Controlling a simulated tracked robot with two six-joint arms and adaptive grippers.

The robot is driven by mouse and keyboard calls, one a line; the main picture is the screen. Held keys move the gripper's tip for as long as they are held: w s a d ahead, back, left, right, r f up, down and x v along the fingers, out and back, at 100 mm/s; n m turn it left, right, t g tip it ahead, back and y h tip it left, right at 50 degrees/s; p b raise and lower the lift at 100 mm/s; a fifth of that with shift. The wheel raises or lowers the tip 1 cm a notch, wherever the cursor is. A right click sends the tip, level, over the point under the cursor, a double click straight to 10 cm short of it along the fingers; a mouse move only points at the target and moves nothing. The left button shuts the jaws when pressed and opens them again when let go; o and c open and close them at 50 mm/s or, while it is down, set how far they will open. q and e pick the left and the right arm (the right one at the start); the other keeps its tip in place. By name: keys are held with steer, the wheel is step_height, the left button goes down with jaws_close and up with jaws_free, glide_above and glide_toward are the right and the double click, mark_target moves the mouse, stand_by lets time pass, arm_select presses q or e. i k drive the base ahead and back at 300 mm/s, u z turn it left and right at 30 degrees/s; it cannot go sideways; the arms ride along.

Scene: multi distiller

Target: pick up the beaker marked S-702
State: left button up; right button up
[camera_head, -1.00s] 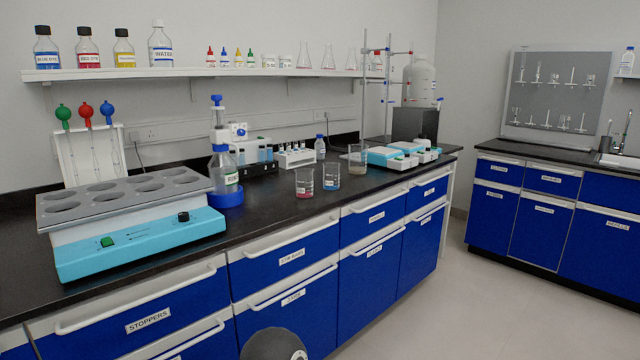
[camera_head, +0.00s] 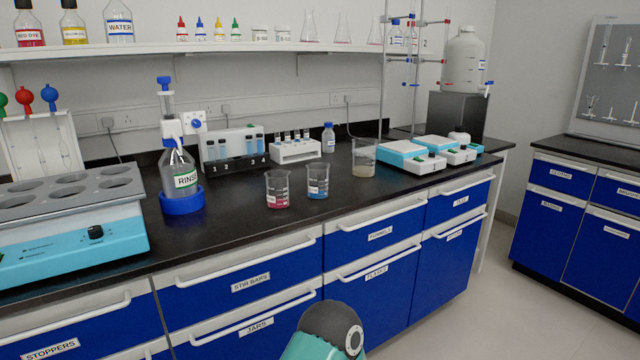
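Three beakers stand on the black bench top (camera_head: 235,220). One beaker (camera_head: 278,190) holds red liquid and one beaker (camera_head: 318,181) holds blue liquid; they stand side by side near the front edge. A third beaker (camera_head: 363,158) with greyish-tan contents stands farther back to the right, beside the white-and-blue devices. The beakers carry small labels, too small to read, so I cannot tell which is S-702. A rounded dark and teal part of my arm shows at the bottom centre, below the bench edge. Neither gripper's fingers are in view.
A rinse bottle in a blue base (camera_head: 182,203) stands left of the beakers, with a teal water bath (camera_head: 70,240) beyond it. A white rack (camera_head: 295,151) and blue-topped hotplates (camera_head: 405,153) stand behind. The bench front around the red and blue beakers is clear.

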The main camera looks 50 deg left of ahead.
mark_target(277, 182)
steer(key=z, duration=0.05)
steer(key=i, duration=1)
steer(key=u, duration=2.65)
steer(key=k, duration=0.55)
steer(key=u, duration=0.15)
steer(key=i, duration=0.55)
steer(key=z, duration=0.2)
steer(key=k, duration=0.45)
